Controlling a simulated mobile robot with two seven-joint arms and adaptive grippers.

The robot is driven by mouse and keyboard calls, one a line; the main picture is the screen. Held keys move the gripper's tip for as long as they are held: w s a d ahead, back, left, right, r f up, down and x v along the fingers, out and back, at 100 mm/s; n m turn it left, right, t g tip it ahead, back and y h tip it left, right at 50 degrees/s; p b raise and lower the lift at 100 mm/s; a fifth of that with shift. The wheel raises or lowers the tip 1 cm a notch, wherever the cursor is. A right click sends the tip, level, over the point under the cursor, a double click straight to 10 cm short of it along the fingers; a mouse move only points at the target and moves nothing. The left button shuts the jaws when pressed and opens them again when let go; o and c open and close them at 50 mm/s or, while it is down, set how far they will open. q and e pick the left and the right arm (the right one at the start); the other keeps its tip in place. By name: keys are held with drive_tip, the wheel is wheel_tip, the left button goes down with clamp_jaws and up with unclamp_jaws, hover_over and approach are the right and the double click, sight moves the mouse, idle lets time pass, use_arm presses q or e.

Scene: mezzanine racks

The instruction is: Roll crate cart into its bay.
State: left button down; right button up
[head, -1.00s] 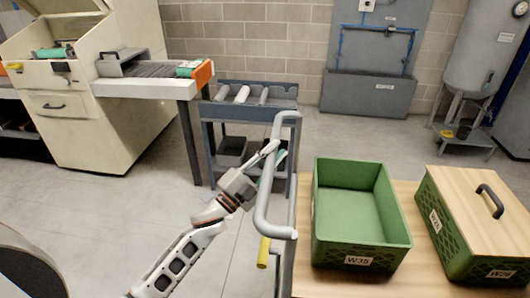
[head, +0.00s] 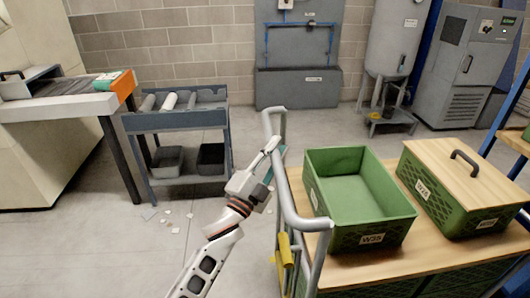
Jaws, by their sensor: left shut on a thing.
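The crate cart has a wooden deck (head: 400,264) and a bent grey tube handle (head: 286,196) on its left side. An open, empty green crate labelled W35 (head: 360,240) stands on the deck. A second green crate (head: 470,222) with a wooden lid and black grip stands to its right. My left gripper (head: 272,152) is shut on the cart handle; the exact contact is small and partly hidden. My right gripper is out of view. I cannot pick out a marked bay.
A grey roller stand (head: 182,120) with dark bins below is at the left, beside a conveyor table (head: 60,104). A tank on legs (head: 396,50) and a grey cabinet (head: 470,70) stand behind. Small pale scraps (head: 170,222) lie on the floor. Open floor lies behind the cart.

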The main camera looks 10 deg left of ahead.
use_arm(q)
drive_tip(key=shift+d+f, duration=0.35)
drive_tip(key=shift+f, duration=0.3)
drive_tip(key=c, duration=1.8)
unclamp_jaws()
drive_tip(key=shift+c, duration=0.2)
drive_tip(key=shift+w+r, duration=0.1)
drive_tip(key=shift+r, duration=0.05)
drive_tip(key=shift+r, duration=0.15)
drive_tip(key=v, duration=1.2)
